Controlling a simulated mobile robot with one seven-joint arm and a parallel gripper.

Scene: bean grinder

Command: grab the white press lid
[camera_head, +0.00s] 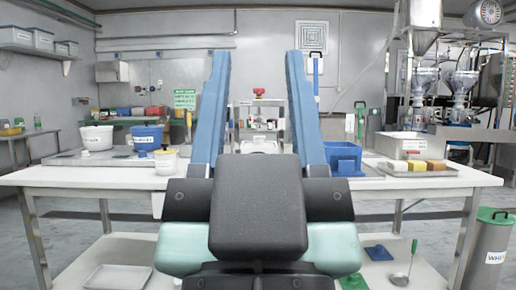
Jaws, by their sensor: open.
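My gripper (259,58) fills the middle foreground. Its two long blue fingers stand wide apart with nothing held between them. I cannot tell for sure which thing is the white press lid. A white object (258,146) shows beyond the gap between the fingers, partly hidden by my gripper. A small white tub (165,163) with a white top stands on the table just left of the left finger. A white bucket (96,138) and a blue bucket (146,138) with a white top stand further left. My gripper hides the middle of the table.
The white table (70,178) spans the view, with a lower shelf. A blue container (343,158) stands right of the fingers. A grey tray (418,169) holds coloured blocks. A metal bin (487,250) with a green lid stands at the lower right.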

